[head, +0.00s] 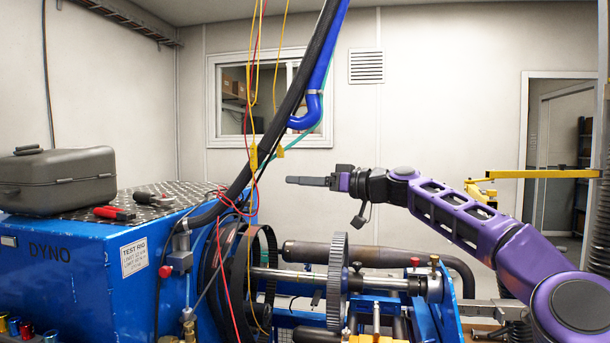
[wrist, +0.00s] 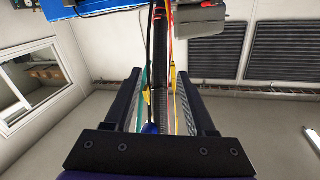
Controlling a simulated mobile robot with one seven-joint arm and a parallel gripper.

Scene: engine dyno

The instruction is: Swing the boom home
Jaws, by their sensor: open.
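A yellow jointed boom (head: 540,174) reaches in from the right edge, behind my arm, in front of the doorway. Its end is partly hidden by my arm; whether it is the task's boom I cannot tell. My gripper (head: 308,181) points left in mid-air above the test rig, to the right of a hanging bundle of hoses and cables. In the wrist view my gripper (wrist: 163,95) has its two fingers spread apart. A black hose (wrist: 158,50) and coloured cables show in the gap between them, seemingly beyond the fingertips. Nothing is visibly gripped.
A blue dyno cabinet (head: 80,265) stands at the left with a grey case (head: 60,180) on top. A blue hose (head: 307,110) and thin cables hang from above. A toothed wheel (head: 337,280) and shaft sit below my gripper.

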